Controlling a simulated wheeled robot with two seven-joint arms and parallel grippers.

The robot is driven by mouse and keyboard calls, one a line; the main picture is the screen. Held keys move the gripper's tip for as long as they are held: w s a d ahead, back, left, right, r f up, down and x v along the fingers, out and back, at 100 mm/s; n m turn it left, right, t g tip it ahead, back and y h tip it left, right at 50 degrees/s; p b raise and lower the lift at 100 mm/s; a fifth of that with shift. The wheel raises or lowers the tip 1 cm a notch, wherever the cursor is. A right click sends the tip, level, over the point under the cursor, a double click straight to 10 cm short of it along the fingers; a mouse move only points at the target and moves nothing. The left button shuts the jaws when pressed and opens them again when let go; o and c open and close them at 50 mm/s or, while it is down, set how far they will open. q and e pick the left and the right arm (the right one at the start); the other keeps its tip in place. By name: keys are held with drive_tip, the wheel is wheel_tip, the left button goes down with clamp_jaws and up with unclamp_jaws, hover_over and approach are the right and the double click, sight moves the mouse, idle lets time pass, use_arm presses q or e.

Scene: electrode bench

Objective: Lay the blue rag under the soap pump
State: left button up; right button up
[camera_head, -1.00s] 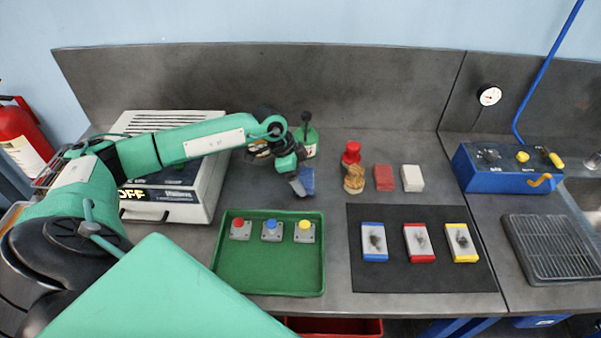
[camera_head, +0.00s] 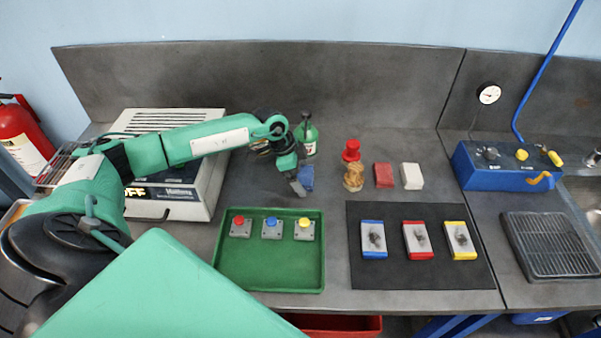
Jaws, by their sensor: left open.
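The soap pump (camera_head: 307,138) is a green bottle with a black top and a pale label. It stands upright at the back of the bench. The blue rag (camera_head: 307,178) lies on the bench just in front of the pump, partly hidden by my left gripper. My left gripper (camera_head: 299,188) is open and points down at the rag's left side. I cannot tell whether it touches the rag. My right gripper is not in view.
A green tray (camera_head: 268,282) with three coloured buttons lies in front of the rag. A red-topped tan object (camera_head: 353,178), a red block (camera_head: 383,175) and a white block (camera_head: 412,176) stand to the right. A white machine (camera_head: 200,190) sits beneath my left arm.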

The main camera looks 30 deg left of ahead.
use_arm(q)
drive_tip(key=b+v, duration=0.3)
drive_tip(key=v, duration=0.9)
drive_tip(key=shift+r, duration=0.2)
